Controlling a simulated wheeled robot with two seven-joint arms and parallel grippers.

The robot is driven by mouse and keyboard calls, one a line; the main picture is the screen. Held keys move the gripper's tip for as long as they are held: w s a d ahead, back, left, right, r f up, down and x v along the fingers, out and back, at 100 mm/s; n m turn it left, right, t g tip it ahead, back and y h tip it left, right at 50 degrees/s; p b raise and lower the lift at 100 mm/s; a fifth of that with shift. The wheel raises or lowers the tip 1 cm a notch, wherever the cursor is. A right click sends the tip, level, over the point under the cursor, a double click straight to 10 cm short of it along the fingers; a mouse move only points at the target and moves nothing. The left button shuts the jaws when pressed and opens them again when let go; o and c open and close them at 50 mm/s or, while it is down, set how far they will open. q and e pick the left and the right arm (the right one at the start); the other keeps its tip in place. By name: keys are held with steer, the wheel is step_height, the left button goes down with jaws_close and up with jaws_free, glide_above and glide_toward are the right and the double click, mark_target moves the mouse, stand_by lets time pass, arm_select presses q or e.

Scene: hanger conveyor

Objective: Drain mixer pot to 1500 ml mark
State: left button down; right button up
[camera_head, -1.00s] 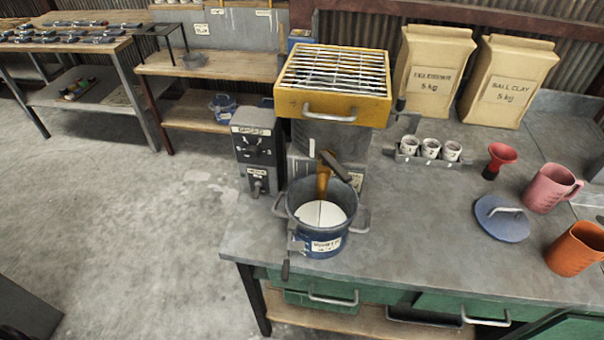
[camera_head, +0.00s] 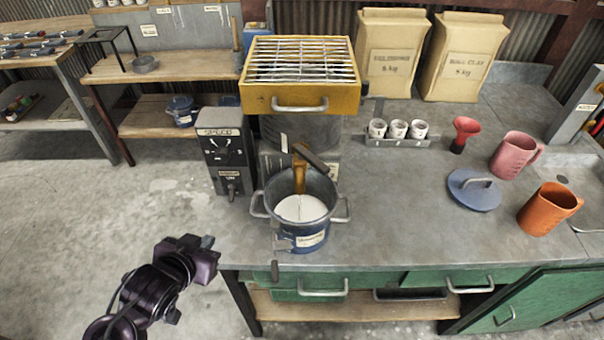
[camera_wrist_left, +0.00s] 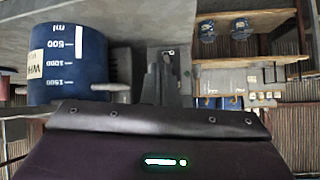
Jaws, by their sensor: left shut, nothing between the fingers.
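The blue mixer pot (camera_head: 312,240) stands near the bench's front left edge, with pale liquid (camera_head: 300,208) inside and two side handles. A metal drain valve (camera_head: 282,243) is on its front left, with a dark piece hanging below the bench edge. A mixer paddle on a wooden-coloured shaft (camera_head: 299,178) reaches into the pot. In the left wrist view the pot (camera_wrist_left: 68,62) appears upside down, showing 500, 1000 and 1500 ml marks; the liquid level is not visible there. My left gripper (camera_head: 208,243) is shut and empty, left of the pot and apart from it. My right gripper is not in view.
A speed control box (camera_head: 226,150) stands left of the pot. A yellow grated hopper (camera_head: 300,75) is behind it. A blue lid (camera_head: 474,190), pink jug (camera_head: 514,155), orange jug (camera_head: 548,210) and red funnel (camera_head: 464,132) are to the right. Bench between pot and lid is clear.

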arm_select(q)
steer(key=d+r+m+t+h, duration=0.3)
steer(key=d+r+h, duration=0.25)
steer(key=r, duration=0.45)
steer(key=m+g+h, duration=0.2)
steer(key=m+h, duration=0.2)
steer(key=h, duration=0.3)
glide_toward(317, 169)
steer(key=p+x, duration=0.4)
steer(key=x, duration=0.1)
steer(key=shift+w+d+r, duration=0.2)
steer(key=shift+w, duration=0.1)
steer(key=shift+w+d+f+p, duration=0.2)
steer(key=shift+w+d+p, duration=0.15)
steer(key=shift+d, duration=0.1)
steer(key=shift+w+d+r, duration=0.1)
steer(key=shift+d, duration=0.3)
